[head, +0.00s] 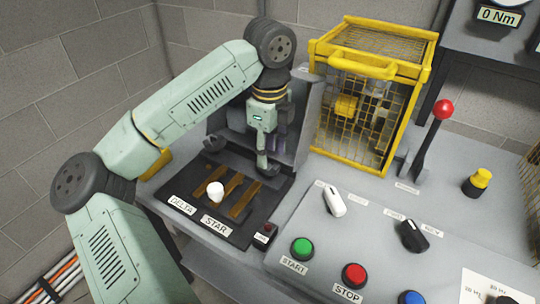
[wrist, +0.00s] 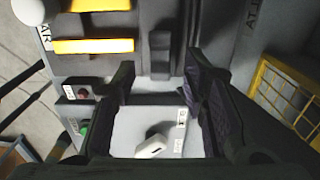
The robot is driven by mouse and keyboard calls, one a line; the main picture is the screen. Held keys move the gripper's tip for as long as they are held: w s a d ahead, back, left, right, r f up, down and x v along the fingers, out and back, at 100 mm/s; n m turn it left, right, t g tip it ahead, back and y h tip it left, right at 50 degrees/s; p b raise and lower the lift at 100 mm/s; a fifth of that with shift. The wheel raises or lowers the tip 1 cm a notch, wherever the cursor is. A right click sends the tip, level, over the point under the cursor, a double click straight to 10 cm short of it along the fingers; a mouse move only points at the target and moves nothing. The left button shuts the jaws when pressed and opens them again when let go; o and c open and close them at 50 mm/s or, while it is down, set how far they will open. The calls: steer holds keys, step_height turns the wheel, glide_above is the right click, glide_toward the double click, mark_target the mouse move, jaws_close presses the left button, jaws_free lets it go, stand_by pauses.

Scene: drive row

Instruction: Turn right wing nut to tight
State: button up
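I cannot make out the right wing nut in either view. The area around my gripper is partly hidden by the gripper itself in the head view. My gripper (head: 268,150) points down in front of the upright grey panel at the back of the black terminal plate (head: 246,237). In the wrist view my gripper (wrist: 160,78) has its two dark fingers well apart, with nothing held between them. A dark grey upright block (wrist: 160,52) shows beyond the gap between the fingertips. I cannot tell whether the fingers touch anything.
Brass bars (head: 243,198) and a white knob (head: 215,190) sit on the plate. A yellow cage (head: 325,120) stands close on the right, with a red-knobbed lever (head: 443,109) beyond. A console with a green button (head: 302,247) and red button (head: 354,275) lies in front.

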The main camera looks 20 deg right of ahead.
mark_target(270, 163)
steer(key=shift+f, duration=1.5)
jaws_close()
